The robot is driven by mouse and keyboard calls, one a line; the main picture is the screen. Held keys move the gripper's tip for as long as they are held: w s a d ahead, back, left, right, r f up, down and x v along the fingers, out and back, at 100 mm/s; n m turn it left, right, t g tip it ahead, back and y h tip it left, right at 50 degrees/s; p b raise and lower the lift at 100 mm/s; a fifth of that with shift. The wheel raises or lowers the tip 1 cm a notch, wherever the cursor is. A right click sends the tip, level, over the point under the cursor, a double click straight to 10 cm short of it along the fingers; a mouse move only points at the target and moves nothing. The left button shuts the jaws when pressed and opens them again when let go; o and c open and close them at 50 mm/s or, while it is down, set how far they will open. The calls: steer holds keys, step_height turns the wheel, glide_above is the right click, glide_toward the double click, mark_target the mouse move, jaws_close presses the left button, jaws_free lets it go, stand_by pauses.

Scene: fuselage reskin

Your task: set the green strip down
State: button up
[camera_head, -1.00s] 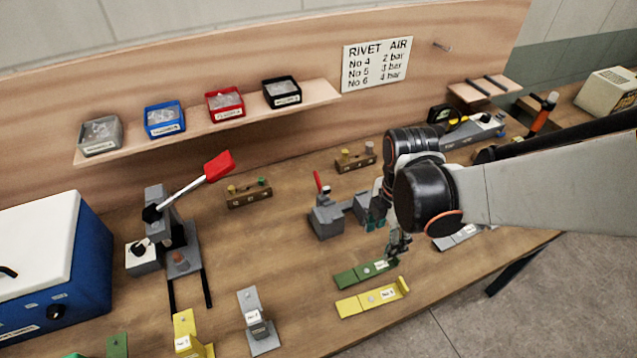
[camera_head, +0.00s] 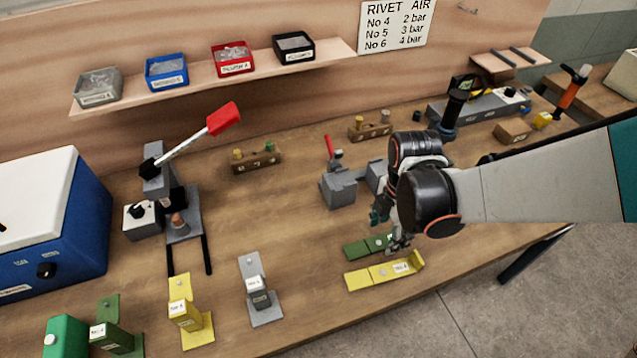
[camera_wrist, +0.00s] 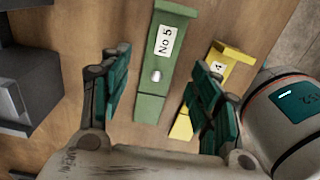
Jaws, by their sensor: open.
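The green strip (camera_head: 357,249), labelled No 5, lies flat on the wooden bench beside a yellow strip (camera_head: 368,278). My gripper (camera_head: 387,230) is over its right part and hides some of it in the head view. In the wrist view the green strip (camera_wrist: 151,105) shows between the two spread fingers of my gripper (camera_wrist: 160,70), with visible gaps on both sides. The gripper is open and empty. The exact height of the fingertips above the bench is hard to tell.
A grey vise-like block (camera_head: 338,187) with a red handle stands behind the green strip. A grey strip holder (camera_head: 262,310) and a yellow one (camera_head: 185,315) stand at the front left. Bare bench lies left of the green strip; the front edge is close to the yellow strip.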

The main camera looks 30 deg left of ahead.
mark_target(379, 240)
step_height(379, 240, down, 3)
steer(key=shift+r+b, duration=0.2)
steer(key=shift+b, duration=0.35)
steer(key=shift+r, duration=0.1)
steer(key=shift+c, duration=0.3)
steer(key=c, duration=1.2)
steer(key=shift+r, duration=0.1)
